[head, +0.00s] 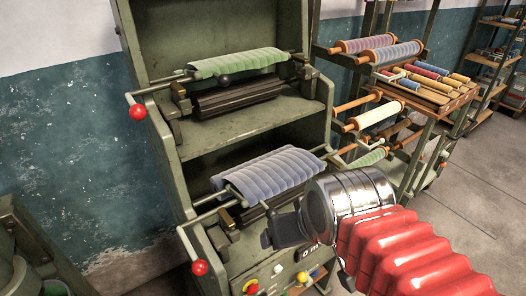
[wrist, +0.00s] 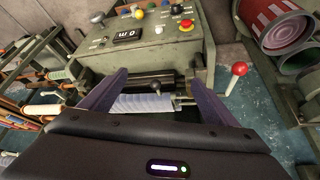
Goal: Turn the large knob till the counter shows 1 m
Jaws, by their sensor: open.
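The control panel (wrist: 150,45) shows upside down in the wrist view. Its counter (wrist: 127,36) appears to read 0 m. In the wrist view the panel controls lie beyond the fingertips, and a roll of pale fabric (wrist: 140,104) shows between the fingers. In the head view my gripper (head: 268,238) covers part of the panel.
Near the black knob are a red button (wrist: 186,24), a yellow button (wrist: 177,8) and a pale button (wrist: 159,29). A lever with a red ball (head: 200,267) sticks out at the machine's left side. A blue fabric roll (head: 268,174) lies above the panel. A rack of rolls (head: 380,120) stands right.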

